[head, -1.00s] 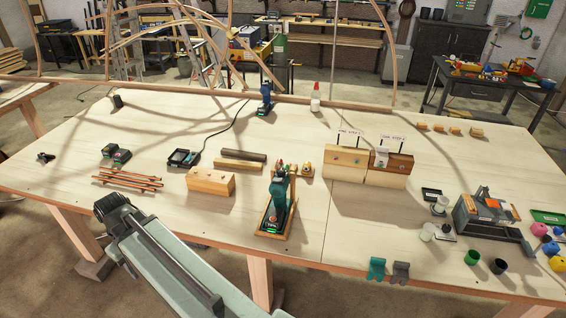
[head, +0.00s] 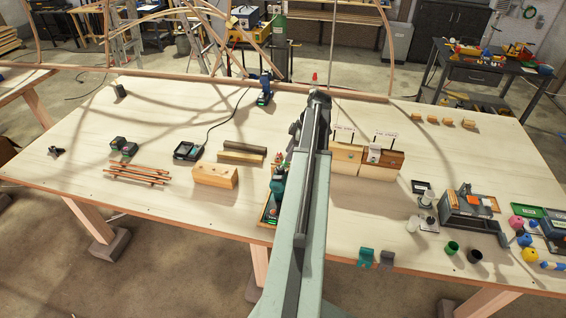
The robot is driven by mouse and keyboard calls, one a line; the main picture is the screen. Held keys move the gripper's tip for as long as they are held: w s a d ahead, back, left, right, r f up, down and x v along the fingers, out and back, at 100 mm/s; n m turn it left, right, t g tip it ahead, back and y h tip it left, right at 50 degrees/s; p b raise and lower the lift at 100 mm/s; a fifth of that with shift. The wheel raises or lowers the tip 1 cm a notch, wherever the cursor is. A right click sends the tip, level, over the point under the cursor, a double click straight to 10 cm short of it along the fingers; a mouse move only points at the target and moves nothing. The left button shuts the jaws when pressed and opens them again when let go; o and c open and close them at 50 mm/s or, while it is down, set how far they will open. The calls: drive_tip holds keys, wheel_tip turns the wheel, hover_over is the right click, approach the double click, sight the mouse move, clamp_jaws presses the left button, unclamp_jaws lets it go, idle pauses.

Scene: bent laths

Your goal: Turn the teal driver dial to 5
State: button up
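A wooden block (head: 215,176) lies left of the driver. Wooden step blocks (head: 364,170) with small signs stand right of my arm. A blue driver (head: 265,90) stands at the back. Teal and grey clips (head: 366,257) lie near the front edge.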

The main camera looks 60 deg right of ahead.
sight(281, 168)
drive_tip(key=b+x, duration=0.6)
drive_tip(key=x, duration=0.1)
drive_tip(key=shift+f+b, duration=0.4)
drive_tip(key=shift+w+r, duration=0.1)
drive_tip(key=shift+w, duration=0.05)
